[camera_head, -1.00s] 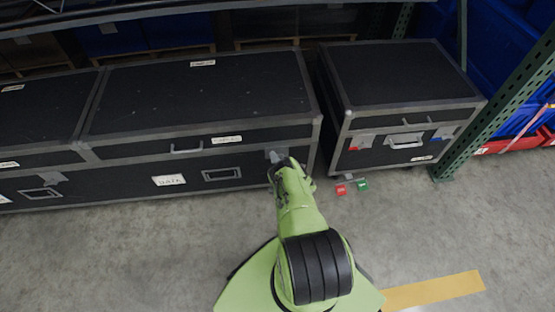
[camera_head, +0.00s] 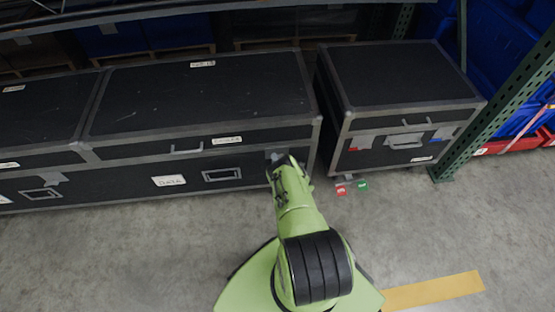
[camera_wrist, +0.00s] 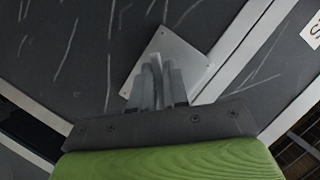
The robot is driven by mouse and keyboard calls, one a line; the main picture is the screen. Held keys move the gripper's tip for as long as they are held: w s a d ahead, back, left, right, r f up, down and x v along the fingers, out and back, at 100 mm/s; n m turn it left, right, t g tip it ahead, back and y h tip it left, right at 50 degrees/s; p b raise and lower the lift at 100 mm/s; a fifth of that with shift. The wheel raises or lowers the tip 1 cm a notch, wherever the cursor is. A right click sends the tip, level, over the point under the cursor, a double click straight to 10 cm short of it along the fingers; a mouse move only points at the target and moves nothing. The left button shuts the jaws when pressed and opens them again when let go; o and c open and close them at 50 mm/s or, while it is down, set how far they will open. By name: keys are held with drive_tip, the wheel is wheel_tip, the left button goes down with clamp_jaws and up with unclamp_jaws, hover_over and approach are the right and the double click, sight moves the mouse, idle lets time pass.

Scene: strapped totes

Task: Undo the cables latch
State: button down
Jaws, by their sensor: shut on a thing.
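A long black case with grey metal edges (camera_head: 130,160) stands in the middle of the head view. A grey latch plate (camera_head: 277,157) is at the right end of its front; it also shows as a tilted square plate in the wrist view (camera_wrist: 185,55). My gripper (camera_wrist: 158,78) is shut on the latch, a narrow grey piece standing out from that plate. The fingers hide most of the piece. In the head view my gripper (camera_head: 273,168) is at the same front corner, partly hidden by my green arm. A white label reads DATA (camera_head: 169,181); the label above it (camera_head: 227,141) is too small to read surely.
A smaller black case (camera_head: 400,80) stands to the right across a narrow gap. A green rack post (camera_head: 480,130) is at the right.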

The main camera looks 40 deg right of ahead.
drive_tip(key=n+g+h, duration=0.1)
drive_tip(key=n, duration=0.2)
drive_tip(key=shift+g, duration=0.3)
drive_tip(key=shift+s+n+g+h, duration=0.1)
drive_tip(key=shift+n+g+h, duration=0.7)
drive_tip(key=shift+n, duration=0.9)
drive_tip(key=c, duration=1.2)
unclamp_jaws()
drive_tip(key=shift+c, duration=0.2)
